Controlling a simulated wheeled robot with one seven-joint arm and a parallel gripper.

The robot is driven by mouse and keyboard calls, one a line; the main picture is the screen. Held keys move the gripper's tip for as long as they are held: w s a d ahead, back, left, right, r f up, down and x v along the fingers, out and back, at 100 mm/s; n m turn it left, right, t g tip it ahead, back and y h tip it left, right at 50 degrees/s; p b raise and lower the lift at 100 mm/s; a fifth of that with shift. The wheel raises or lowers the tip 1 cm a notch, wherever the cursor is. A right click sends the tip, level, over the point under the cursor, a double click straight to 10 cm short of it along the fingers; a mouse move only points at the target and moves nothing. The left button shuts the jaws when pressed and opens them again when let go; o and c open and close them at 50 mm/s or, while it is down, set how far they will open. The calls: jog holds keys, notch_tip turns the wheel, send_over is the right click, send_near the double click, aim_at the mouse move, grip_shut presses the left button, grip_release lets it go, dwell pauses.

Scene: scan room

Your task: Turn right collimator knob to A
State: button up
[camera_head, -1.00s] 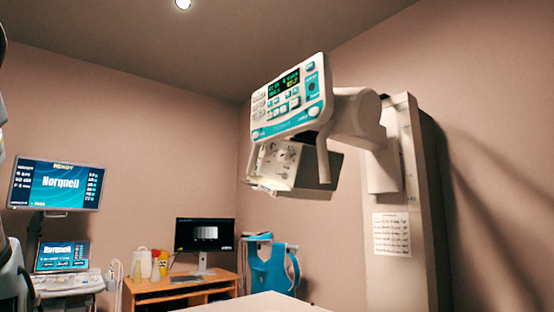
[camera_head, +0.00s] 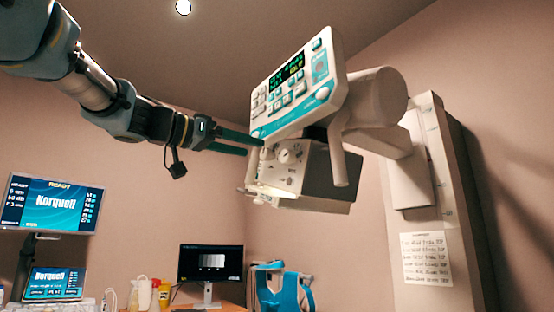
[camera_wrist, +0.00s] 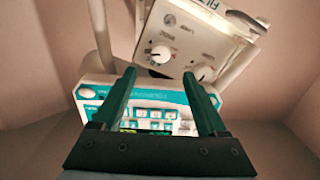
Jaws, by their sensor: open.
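The collimator (camera_head: 328,168) is a pale box hanging under the control console, with knobs on its front face. The right knob (camera_head: 289,153) is round and pale; I take it to be the knob at left in the inverted wrist view (camera_wrist: 160,54). Another knob (camera_head: 267,154) sits to its left, partly near my fingers, and shows at right in the wrist view (camera_wrist: 203,74). The letters around the knobs are too small to read. My gripper (camera_head: 256,144) is open and empty, its dark green fingers apart just left of the collimator face. No contact with the right knob shows.
The control console (camera_head: 296,84) with teal trim and a lit display overhangs the collimator closely. Its handle (camera_head: 339,155) hangs to the right. The column (camera_head: 440,200) stands at right. Monitors (camera_head: 55,203) and a blue chair (camera_head: 284,290) are lower, away from my arm.

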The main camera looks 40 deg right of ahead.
aim_at(284, 156)
jog(key=d+p, duration=0.2)
jog(key=d, duration=0.2)
jog(key=d+p, duration=0.1)
jog(key=d, duration=0.3)
jog(key=shift+s+d+p, duration=0.2)
jog(key=shift+d+p, duration=0.1)
jog(key=shift+p, duration=0.1)
jog(key=shift+d, duration=0.55)
jog(key=shift+f, duration=0.1)
grip_shut()
